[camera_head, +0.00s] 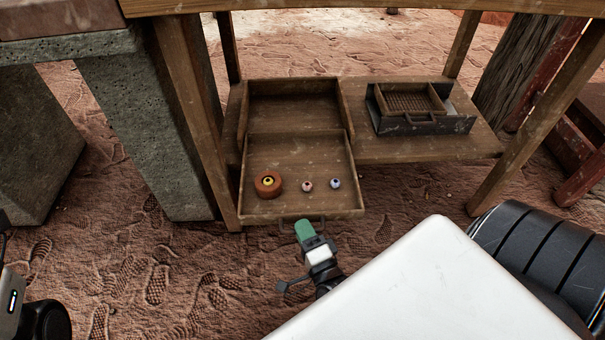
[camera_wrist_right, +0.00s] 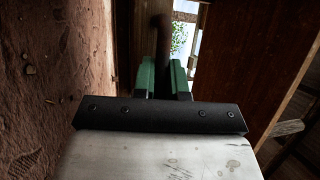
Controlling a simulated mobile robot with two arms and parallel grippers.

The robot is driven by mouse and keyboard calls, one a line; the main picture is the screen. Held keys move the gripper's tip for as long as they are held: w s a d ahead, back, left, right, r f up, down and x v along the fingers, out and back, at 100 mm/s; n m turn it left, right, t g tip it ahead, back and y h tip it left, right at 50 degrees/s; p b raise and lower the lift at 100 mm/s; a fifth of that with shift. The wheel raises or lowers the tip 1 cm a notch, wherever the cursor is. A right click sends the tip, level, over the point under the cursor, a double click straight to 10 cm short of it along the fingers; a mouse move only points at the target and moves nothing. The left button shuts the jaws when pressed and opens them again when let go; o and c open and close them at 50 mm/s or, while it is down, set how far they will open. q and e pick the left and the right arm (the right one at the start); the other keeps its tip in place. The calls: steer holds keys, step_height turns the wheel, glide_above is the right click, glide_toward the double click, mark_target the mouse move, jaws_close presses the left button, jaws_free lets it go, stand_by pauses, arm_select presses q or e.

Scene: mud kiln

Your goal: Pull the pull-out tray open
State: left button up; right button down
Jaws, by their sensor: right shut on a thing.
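The wooden pull-out tray (camera_head: 290,150) extends out of its wooden case (camera_head: 292,88) on the low shelf, toward me past the shelf's front edge. A brown ring-shaped dish with a yellow centre (camera_head: 267,183), a small pinkish ball (camera_head: 307,185) and a small bluish ball (camera_head: 335,183) are in it. My right gripper (camera_head: 304,229), with green fingers, is at the tray's front edge, shut on its handle. In the right wrist view the green fingers (camera_wrist_right: 164,80) stand on both sides of the dark handle (camera_wrist_right: 162,35). My left gripper's fingers are not visible.
A dark metal box with a slatted wooden insert (camera_head: 408,101) stands right of the tray on the shelf (camera_head: 430,148). Wooden table legs (camera_head: 190,110) and a concrete support (camera_head: 140,130) flank the left side. Footprinted dirt floor (camera_head: 170,275) is open in front.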

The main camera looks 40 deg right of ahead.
steer(key=shift+s+a, duration=0.3)
steer(key=shift+s, duration=0.2)
steer(key=c, duration=1.4)
jaws_free()
steer(key=shift+c, duration=0.2)
steer(key=shift+r, duration=0.1)
